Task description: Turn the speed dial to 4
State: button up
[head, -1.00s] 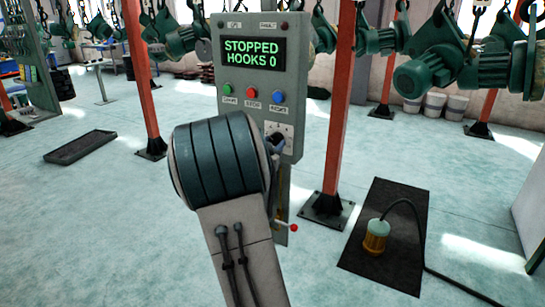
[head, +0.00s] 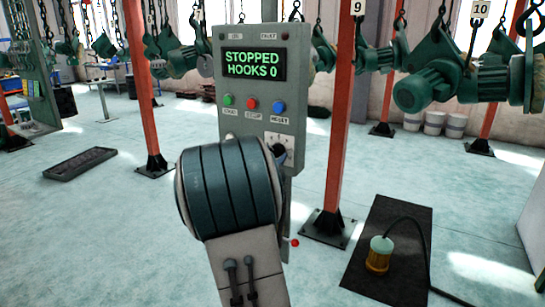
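The grey control panel (head: 262,70) stands upright ahead of me, its green display reading "STOPPED HOOKS 0". The speed dial's pale marked plate (head: 287,139) is low on the panel's right side, partly covered. A dark shape sits over the plate's lower part; I cannot tell whether it is the dial knob or the end of my gripper. My large teal arm joint hides the lower left of the panel and most of what lies behind it. My gripper's fingers do not show clearly, and the dial's setting cannot be read.
Green (head: 229,100), red (head: 252,104) and blue (head: 279,107) buttons sit above the dial. An orange post (head: 341,130) stands close to the panel's right. A yellow lamp-like pendant (head: 379,254) stands on a dark mat (head: 398,215). Green hoists (head: 440,88) hang at right.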

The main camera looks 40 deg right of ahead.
jog(key=shift+o, duration=0.9)
jog(key=r+v, duration=0.1)
jog(key=v, duration=1.2)
jog(key=shift+s+a+f+b, duration=0.2)
jog(key=shift+a+f+b, duration=0.2)
